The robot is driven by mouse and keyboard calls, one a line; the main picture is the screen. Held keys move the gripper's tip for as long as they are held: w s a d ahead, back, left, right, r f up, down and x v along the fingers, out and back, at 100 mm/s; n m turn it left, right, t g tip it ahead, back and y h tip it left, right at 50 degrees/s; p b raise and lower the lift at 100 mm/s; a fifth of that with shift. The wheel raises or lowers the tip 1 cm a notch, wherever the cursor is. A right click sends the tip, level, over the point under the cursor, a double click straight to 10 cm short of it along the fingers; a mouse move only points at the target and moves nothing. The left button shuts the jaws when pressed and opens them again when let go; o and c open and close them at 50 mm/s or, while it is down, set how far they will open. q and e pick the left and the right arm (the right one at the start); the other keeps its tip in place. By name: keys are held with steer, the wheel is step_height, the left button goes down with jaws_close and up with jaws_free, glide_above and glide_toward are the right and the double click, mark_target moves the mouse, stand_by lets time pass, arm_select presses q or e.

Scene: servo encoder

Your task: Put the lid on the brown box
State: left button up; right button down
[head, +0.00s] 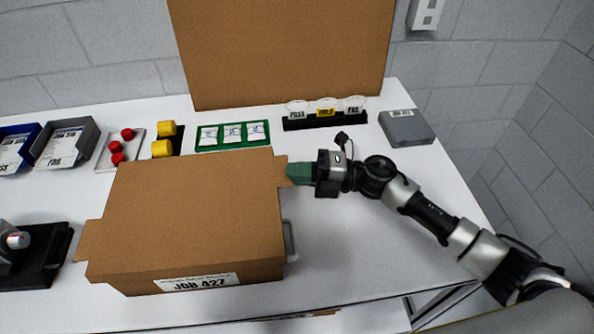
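The brown box (150,287) stands at the front of the white table, with a JOB 427 label on its front wall. The flat brown lid (195,205) covers its top, with one tab out to the left and one to the right. I cannot tell whether it is fully seated. My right gripper (293,174) reaches in from the right, its green fingers at the lid's right tab and overlapping its end. Whether they are closed on the tab is not clear. My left gripper is not in view. The inside of the box is hidden.
Behind the box are red caps in a tray (105,163), yellow parts (166,130), a green card tray (196,149) and a black rack (290,126). A grey block (406,128) sits at right. A black fixture (40,272) is at front left.

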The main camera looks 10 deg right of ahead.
steer(key=shift+f+b, duration=0.55)
steer(key=shift+f, duration=0.1)
stand_by(0.4)
steer(key=c, duration=1.3)
jaws_free()
steer(key=shift+o, duration=0.2)
steer(key=shift+b+v, duration=0.45)
steer(key=shift+v, duration=2.05)
steer(key=d+r+p, duration=0.2)
steer(key=r, duration=0.1)
steer(key=d+r+p, duration=0.1)
steer(key=r, duration=0.1)
steer(key=shift+s, duration=0.4)
